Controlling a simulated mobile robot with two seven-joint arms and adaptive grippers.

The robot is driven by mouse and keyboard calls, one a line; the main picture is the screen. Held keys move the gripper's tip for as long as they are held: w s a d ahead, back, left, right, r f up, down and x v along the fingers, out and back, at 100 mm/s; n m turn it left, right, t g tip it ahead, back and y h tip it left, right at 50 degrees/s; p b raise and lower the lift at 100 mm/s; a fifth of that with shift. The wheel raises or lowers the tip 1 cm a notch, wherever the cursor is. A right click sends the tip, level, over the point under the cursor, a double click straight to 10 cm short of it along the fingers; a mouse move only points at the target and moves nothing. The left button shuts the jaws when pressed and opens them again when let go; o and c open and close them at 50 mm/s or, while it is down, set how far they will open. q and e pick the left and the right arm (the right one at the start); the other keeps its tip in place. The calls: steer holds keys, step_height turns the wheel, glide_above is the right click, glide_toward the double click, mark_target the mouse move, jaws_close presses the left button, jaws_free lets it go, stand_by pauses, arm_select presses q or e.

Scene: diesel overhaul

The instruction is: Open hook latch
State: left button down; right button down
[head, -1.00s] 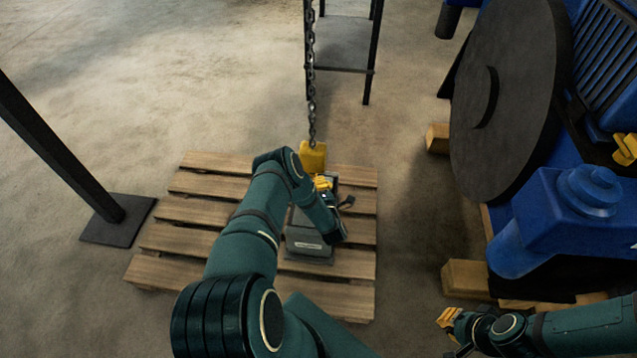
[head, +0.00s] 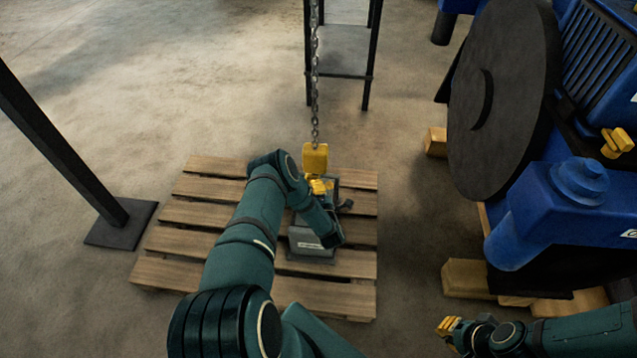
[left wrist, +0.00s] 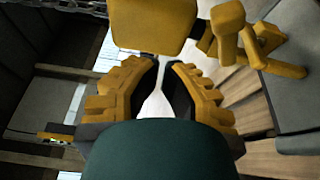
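The yellow hook block (head: 315,158) hangs on a chain above a grey case (head: 313,245) on the wooden pallet. In the left wrist view the block (left wrist: 152,24) is at the top, with a bent yellow part, apparently the hook and latch (left wrist: 237,38), to its right. My left gripper (left wrist: 165,72) has its fingertips a little apart, with nothing visible between them. It is just below the block in that view; I cannot tell whether it touches. In the head view my left arm partly covers the case. My right gripper (head: 446,326) is low at the right, too small to judge its opening.
The chain (head: 315,80) runs up from the block. A blue engine with a dark flywheel (head: 500,100) fills the right side. A dark post (head: 60,145) stands at the left on a floor plate. The pallet (head: 195,215) lies between, with bare floor around it.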

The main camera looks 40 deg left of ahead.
arm_select(q)
steer(key=s+d+f, duration=0.2)
steer(key=s+d, duration=0.1)
steer(key=s, duration=0.1)
steer(key=shift+s+d+p, duration=0.2)
steer(key=shift+d+p, duration=0.15)
steer(key=shift+r, duration=0.1)
